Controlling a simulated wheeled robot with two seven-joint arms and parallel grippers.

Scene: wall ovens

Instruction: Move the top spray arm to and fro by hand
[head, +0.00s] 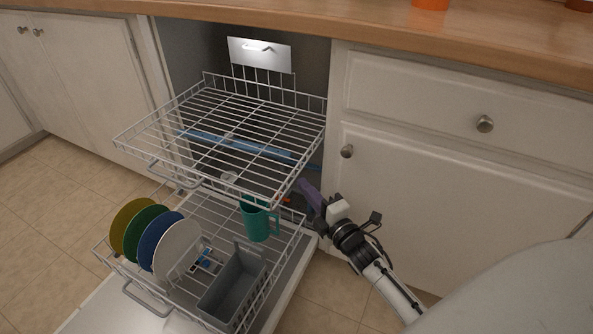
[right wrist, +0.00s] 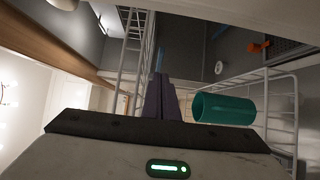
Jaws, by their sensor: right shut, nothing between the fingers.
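The top spray arm (head: 275,151) is a long blue bar beneath the wire upper rack (head: 122,139) in the open dishwasher. It runs from left to right and shows through the rack's wires. My right gripper (head: 309,190) is at the right side of the dishwasher, below the upper rack and near the spray arm's right end. Its purple fingers look closed together and empty in the right wrist view (right wrist: 161,98). A thin blue strip beyond the fingertips there looks like the spray arm (right wrist: 160,58). I cannot tell whether they touch. My left gripper is out of view.
The lower rack (head: 146,296) is pulled out over the open door. It holds several coloured plates (head: 165,236), a green mug (head: 257,222) close to my right gripper and a grey cutlery basket (head: 232,288). A white cabinet (head: 450,190) stands to the right.

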